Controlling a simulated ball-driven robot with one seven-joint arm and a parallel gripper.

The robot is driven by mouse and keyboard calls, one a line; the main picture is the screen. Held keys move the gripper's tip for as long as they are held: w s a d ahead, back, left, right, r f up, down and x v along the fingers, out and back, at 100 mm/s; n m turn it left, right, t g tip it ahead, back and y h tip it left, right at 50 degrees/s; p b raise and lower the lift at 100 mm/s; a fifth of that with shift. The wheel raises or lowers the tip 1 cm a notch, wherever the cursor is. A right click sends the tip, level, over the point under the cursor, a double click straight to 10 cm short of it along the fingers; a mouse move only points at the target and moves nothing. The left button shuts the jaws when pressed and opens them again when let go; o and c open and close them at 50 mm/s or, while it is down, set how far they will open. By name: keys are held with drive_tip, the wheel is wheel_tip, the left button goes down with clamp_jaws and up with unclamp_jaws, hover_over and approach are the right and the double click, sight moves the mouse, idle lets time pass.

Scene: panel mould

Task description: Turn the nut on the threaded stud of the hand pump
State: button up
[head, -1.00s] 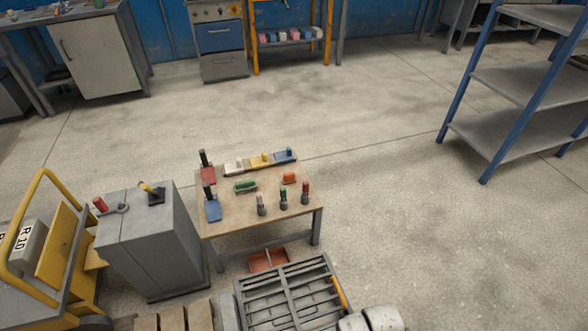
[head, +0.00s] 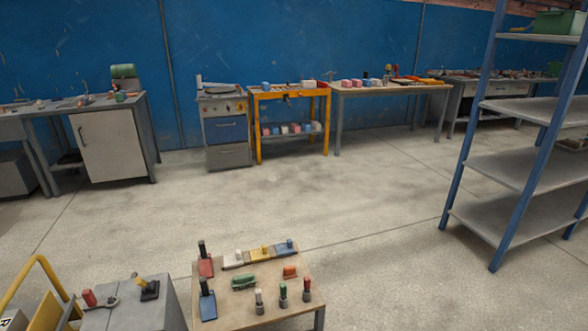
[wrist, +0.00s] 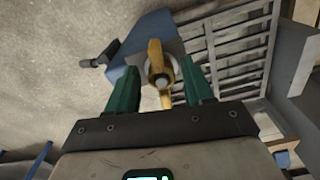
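In the wrist view, a yellow winged piece (wrist: 156,56) with a pale round centre looks like the nut on its stud. A blue-grey body (wrist: 128,55) lies behind it, with a dark piece at its left; I cannot tell if this is the hand pump. My gripper (wrist: 163,85) is open, its two green fingers on either side of the yellow piece. A gap shows at the left finger; contact at the right finger is unclear. My gripper does not show in the head view.
In the head view, a small table (head: 247,308) holds several coloured handled items. A grey cabinet (head: 165,312) stands left of it, with red- and yellow-handled items on top. A shelf rack (head: 505,170) stands right. Open floor (head: 390,200) lies between. A slatted grate (wrist: 228,45) shows in the wrist view.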

drive_tip(key=shift+o, duration=0.5)
wheel_tip(320, 180, up, 11)
drive_tip(key=p, duration=0.3)
drive_tip(key=shift+f, duration=0.15)
drive_tip(key=shift+o, duration=0.2)
